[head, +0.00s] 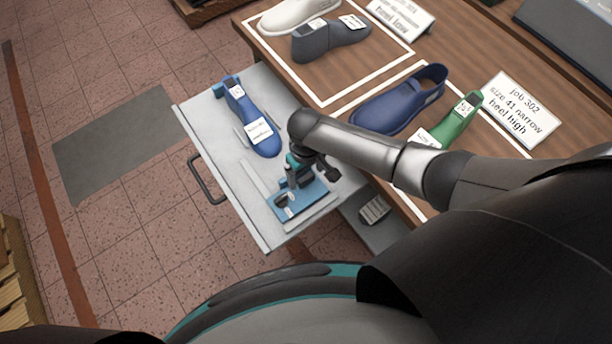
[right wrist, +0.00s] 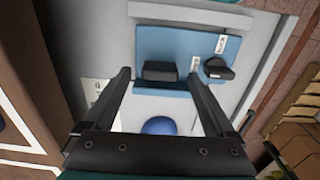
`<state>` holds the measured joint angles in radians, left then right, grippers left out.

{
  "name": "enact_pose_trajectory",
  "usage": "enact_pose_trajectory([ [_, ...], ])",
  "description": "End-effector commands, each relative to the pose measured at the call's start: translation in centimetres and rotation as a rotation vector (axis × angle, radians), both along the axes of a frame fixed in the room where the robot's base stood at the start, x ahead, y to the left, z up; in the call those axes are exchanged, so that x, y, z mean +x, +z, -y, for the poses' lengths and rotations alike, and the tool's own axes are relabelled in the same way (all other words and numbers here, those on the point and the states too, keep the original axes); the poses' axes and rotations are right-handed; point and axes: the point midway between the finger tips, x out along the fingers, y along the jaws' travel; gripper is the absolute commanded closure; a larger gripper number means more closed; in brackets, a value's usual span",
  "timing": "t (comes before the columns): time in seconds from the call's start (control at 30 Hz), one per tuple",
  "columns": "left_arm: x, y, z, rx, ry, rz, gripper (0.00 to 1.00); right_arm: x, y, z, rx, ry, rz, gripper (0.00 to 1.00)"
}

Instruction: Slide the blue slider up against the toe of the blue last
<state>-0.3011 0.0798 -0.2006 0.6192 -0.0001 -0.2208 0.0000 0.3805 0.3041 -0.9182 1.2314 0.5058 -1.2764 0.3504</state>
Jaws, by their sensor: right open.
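The blue last (head: 259,130) lies on the pale pull-out drawer (head: 205,115), its toe toward the lower right; its rounded toe (right wrist: 160,126) shows in the right wrist view. The blue slider (head: 306,199) is a flat plate on the same surface, below and right of the toe, with a visible gap between them. It carries a dark block (right wrist: 160,71) and a second dark part; the plate (right wrist: 190,46) shows in the right wrist view. My right gripper (head: 296,182) is open over the slider, its fingers on either side of the dark block. My left gripper is not in view.
The drawer handle (head: 207,181) sticks out over the tiled floor. A small grey object (head: 374,210) lies below the table edge.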

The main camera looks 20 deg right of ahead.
Motion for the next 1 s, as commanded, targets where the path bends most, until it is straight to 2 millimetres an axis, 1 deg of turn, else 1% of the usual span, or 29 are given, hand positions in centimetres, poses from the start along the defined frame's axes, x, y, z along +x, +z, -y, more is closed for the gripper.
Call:
enact_pose_trajectory([
  [0.03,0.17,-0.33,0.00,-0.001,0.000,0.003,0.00,0.00,-0.65,-0.06,0.000,0.000,-0.001,0.10],
  [0.17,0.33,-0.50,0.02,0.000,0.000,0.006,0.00,-0.01,-1.35,-0.06,0.001,0.002,0.000,0.10],
  [0.47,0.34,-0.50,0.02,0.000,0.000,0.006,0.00,-0.01,-1.49,-0.04,0.001,0.001,0.000,0.10],
  [0.5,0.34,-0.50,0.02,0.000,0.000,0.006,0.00,-0.01,-1.49,-0.04,0.001,0.001,0.000,0.11],
  [1.0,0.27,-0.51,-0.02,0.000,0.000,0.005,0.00,-0.03,-1.49,-0.03,0.001,0.001,0.000,0.67],
])
